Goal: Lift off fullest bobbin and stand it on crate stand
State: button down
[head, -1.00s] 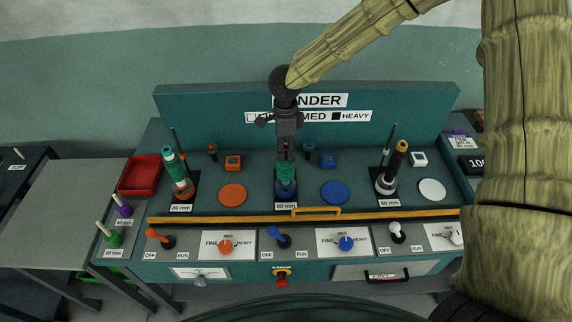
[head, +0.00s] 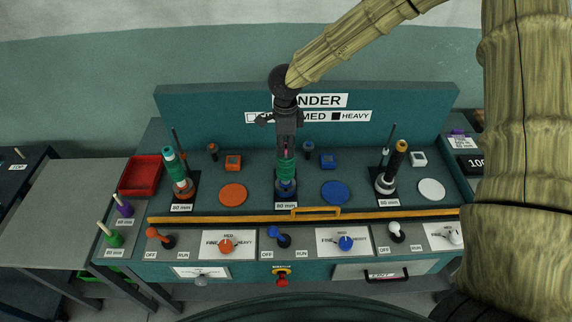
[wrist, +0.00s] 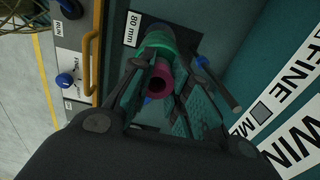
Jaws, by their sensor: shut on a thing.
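My gripper (head: 287,148) is over the middle station of the winder and is shut on the magenta core of the green bobbin (head: 286,168). In the wrist view the magenta core end (wrist: 158,84) sits between my fingers, with green winding (wrist: 160,45) behind it. The bobbin is upright above the blue spindle base (head: 286,187); whether it is clear of the base I cannot tell. I cannot make out which thing is the crate stand.
The winder's back panel (head: 200,112) rises behind the stations. A yellow bar (head: 240,217) runs along the front, before several switches and knobs. A red tray (head: 140,177) and purple (head: 124,208) and green (head: 114,238) bobbins are at left. A grey table (head: 70,200) there is bare.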

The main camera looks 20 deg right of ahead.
jog(key=shift+r+p, duration=0.7)
jog(key=shift+p, duration=0.1)
notch_tip(320, 180, up, 9)
jog(key=p, duration=0.7)
jog(key=shift+p, duration=0.3)
dwell(1.4)
dwell(0.5)
notch_tip(320, 180, up, 4)
jog(key=shift+f, duration=0.1)
dwell(0.5)
jog(key=shift+f, duration=0.1)
